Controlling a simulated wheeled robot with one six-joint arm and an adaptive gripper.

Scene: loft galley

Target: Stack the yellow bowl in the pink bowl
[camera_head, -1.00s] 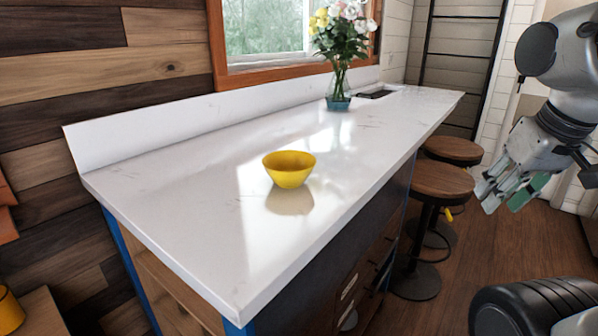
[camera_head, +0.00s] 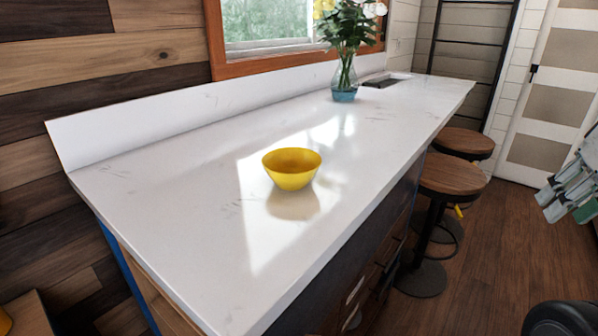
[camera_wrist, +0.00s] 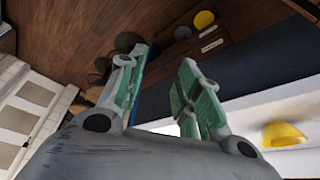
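The yellow bowl (camera_head: 292,170) stands upright on the white countertop, near its middle. It also shows at the right edge of the wrist view (camera_wrist: 284,136). No pink bowl shows in any view. My gripper (camera_head: 571,190) is at the right edge of the head view, partly cut off, out beyond the counter and well apart from the bowl. In the wrist view its two green-padded fingers (camera_wrist: 165,82) stand apart with nothing between them.
A glass vase (camera_head: 344,93) with flowers stands at the counter's far end, near a dark recessed item (camera_head: 386,81). Two round wooden stools (camera_head: 452,178) stand along the counter's right side. The counter around the bowl is clear. Another yellow object (camera_wrist: 204,20) shows in the wrist view.

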